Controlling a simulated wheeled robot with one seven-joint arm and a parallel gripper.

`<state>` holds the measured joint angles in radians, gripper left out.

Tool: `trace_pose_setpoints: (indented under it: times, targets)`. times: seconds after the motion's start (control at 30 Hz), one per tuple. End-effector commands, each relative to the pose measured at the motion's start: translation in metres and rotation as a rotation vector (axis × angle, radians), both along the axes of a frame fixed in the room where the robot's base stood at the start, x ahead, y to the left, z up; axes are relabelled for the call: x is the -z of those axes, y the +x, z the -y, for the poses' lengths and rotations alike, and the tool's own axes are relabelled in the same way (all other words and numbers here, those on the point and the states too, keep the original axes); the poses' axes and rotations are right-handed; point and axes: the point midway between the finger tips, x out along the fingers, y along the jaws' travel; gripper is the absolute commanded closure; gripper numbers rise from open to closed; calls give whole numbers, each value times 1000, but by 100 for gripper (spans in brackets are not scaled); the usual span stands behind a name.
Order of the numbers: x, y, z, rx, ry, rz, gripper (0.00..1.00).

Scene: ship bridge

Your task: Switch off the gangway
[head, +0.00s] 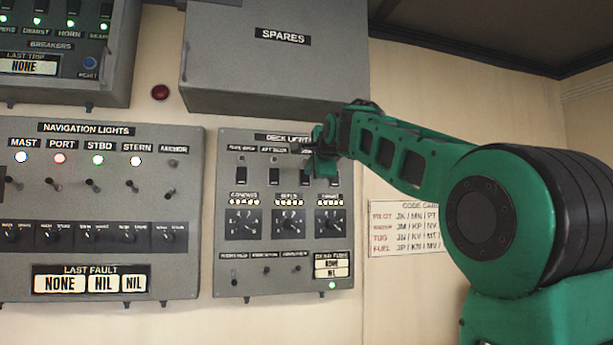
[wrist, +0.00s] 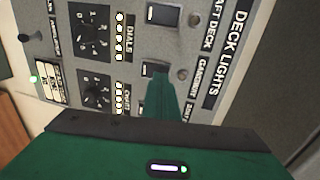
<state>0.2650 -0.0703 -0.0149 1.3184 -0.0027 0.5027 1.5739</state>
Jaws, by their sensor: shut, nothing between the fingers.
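The aft deck switch (wrist: 163,15) is close beside the gangway one, and the fore deck switch (head: 241,176) lies further left. Dials (head: 286,222) and small toggles (head: 265,270) sit below. The spares box (head: 275,60) juts out above; the navigation lights panel (head: 100,210) is left.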

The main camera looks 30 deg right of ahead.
Motion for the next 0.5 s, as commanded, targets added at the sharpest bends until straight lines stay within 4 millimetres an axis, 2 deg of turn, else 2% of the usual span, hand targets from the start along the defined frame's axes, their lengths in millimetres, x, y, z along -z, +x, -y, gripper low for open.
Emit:
trace_pose_setpoints:
  times: [0.3,0.5]
  targets:
    - [-27,-58,-17,0,-1,3,100]
    - [-39,-82,-25,-1,0,1,100]
